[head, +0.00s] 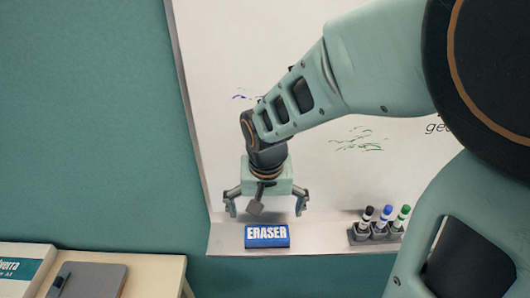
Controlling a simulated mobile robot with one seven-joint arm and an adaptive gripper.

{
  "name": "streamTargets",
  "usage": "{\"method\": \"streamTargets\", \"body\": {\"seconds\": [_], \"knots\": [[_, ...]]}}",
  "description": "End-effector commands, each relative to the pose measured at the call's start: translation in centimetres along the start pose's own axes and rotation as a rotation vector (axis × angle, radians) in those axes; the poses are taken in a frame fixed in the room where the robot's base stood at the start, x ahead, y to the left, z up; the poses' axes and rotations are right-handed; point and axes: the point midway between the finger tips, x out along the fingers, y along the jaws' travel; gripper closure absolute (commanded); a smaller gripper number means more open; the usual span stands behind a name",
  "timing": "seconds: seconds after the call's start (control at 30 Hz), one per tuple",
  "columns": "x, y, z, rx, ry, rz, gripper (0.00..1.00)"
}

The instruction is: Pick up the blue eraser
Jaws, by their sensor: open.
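The blue eraser (267,241) is a small block with white lettering that reads ERASER. It rests on the pale ledge (325,231) at the foot of the whiteboard in the head view. My gripper (265,212) is open and empty, pointing down. Its two fingers are spread wide, and in the picture their tips are just above the eraser, one toward each side. I cannot tell how far the gripper is from the eraser in depth.
A grey holder (375,233) with a black, a blue and a green marker stands on the ledge to the right. The whiteboard (215,80) rises behind, with faint scribbles. A wooden table (150,270) with a grey notebook (90,280) is at lower left.

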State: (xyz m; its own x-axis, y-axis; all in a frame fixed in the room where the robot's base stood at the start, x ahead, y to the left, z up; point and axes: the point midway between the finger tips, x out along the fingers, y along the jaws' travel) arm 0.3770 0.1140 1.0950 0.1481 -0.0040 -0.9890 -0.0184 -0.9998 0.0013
Motion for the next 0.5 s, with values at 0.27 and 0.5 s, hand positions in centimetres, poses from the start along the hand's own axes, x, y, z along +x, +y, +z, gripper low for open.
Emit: {"method": "streamTargets", "body": {"seconds": [0.27, 0.5], "knots": [[3.9, 0.0, 0.1, -0.001, -0.001, -0.001, 0.00], [5.5, 0.0, 0.1, -0.001, 0.000, -0.001, 0.00]]}}
